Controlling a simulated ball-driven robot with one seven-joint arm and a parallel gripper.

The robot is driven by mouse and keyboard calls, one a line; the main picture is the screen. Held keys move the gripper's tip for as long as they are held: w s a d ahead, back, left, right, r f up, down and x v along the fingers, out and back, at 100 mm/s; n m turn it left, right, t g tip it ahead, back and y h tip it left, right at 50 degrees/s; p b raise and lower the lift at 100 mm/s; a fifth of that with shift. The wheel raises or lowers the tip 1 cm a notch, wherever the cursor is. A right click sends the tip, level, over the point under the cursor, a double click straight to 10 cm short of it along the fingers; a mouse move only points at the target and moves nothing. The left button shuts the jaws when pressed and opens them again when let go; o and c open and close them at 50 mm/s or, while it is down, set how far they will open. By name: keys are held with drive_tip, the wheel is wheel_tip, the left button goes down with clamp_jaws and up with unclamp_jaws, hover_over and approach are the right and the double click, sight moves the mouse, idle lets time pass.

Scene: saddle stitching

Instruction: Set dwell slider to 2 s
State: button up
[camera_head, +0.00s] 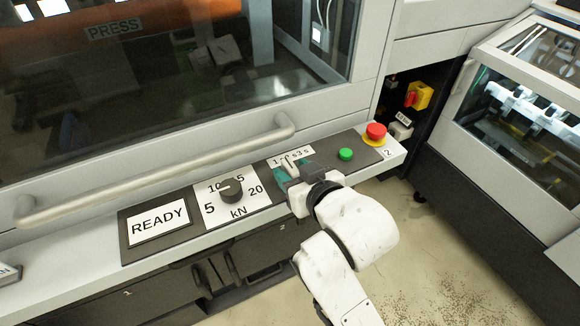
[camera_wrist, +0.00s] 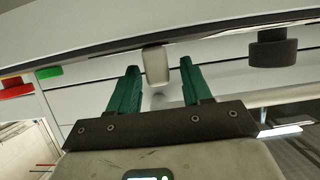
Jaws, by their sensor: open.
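The dwell slider sits on the dark panel plate under a white label (camera_head: 279,162) marked with 1 s and 3 s; the middle of the label is partly covered. In the wrist view its pale slider handle (camera_wrist: 155,66) stands between the two green fingers. My gripper (camera_head: 292,171) is over the slider in the head view and hides part of it. In the wrist view my gripper (camera_wrist: 159,66) is open, with a gap on each side of the handle. I cannot tell exactly which mark the handle is at.
A black kN dial (camera_head: 231,191) and a READY display (camera_head: 158,222) are left of the slider. A green button (camera_head: 345,154) and a red emergency stop (camera_head: 375,132) are to its right. A long grey handle bar (camera_head: 160,172) runs behind the panel.

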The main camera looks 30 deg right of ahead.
drive_tip(key=shift+x, duration=1.05)
clamp_jaws()
